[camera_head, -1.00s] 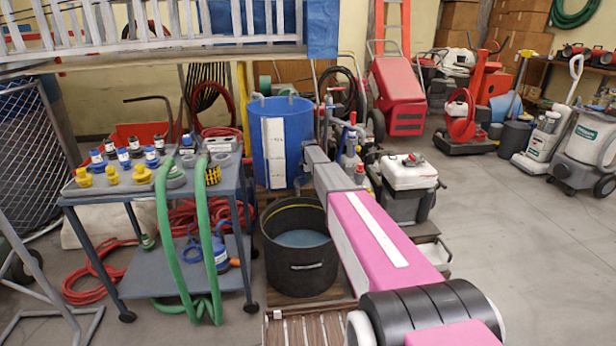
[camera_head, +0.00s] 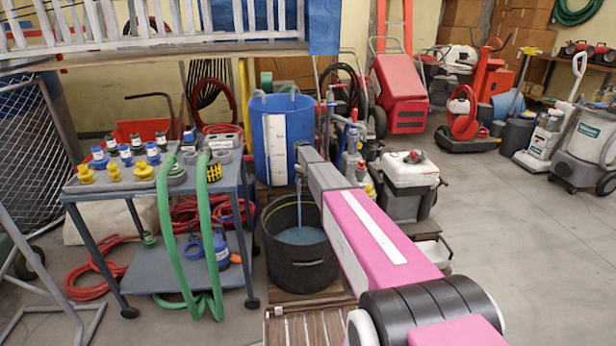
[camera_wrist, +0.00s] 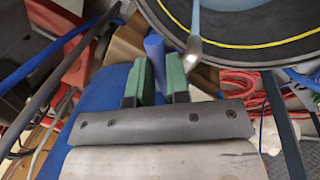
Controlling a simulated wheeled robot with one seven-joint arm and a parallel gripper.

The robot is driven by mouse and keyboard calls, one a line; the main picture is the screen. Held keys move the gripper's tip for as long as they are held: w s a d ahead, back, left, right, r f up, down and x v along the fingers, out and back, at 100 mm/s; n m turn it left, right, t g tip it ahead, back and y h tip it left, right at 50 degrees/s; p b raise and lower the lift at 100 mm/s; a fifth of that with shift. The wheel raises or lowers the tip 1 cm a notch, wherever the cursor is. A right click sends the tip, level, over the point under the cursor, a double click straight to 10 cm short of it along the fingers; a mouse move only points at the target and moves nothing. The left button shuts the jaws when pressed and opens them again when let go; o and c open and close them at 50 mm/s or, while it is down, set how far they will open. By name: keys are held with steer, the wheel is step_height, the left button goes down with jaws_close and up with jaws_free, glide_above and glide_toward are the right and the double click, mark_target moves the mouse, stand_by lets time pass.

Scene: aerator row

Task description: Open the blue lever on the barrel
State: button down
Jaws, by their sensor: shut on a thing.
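The blue barrel (camera_head: 284,140) stands behind the end of my arm in the head view, with a white strip on its front. In the wrist view my gripper (camera_wrist: 158,74) has its green fingers shut on the blue lever (camera_wrist: 154,46), which sticks up between them. A metal spout (camera_wrist: 194,46) is just right of the fingers, and a stream of water (camera_wrist: 193,15) comes from it. The head view shows the stream (camera_head: 299,203) falling into the black tub (camera_head: 300,270), which holds water. The lever and fingers are hidden there by my arm.
A grey cart (camera_head: 98,187) with several fittings stands left of the tub, with green hoses (camera_head: 164,240) hanging over it. Red hose (camera_head: 90,280) lies on the floor. A white-topped machine (camera_head: 409,170) stands right of my arm.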

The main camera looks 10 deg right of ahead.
steer(key=shift+s+a+m+g+h, duration=0.1)
steer(key=shift+s+a+m+g, duration=0.15)
steer(key=shift+a+m, duration=0.85)
steer(key=shift+s+a+m+g+h, duration=0.1)
steer(key=shift+s+a+m+g, duration=0.2)
steer(key=shift+m, duration=1.45)
steer(key=shift+s+a+m+g+h, duration=0.2)
steer(key=shift+a+m, duration=0.55)
steer(key=shift+m, duration=0.7)
steer(key=c, duration=1.1)
jaws_free()
steer(key=shift+r, duration=0.1)
steer(key=v, duration=1)
steer(key=shift+r, duration=0.3)
steer(key=shift+w, duration=0.1)
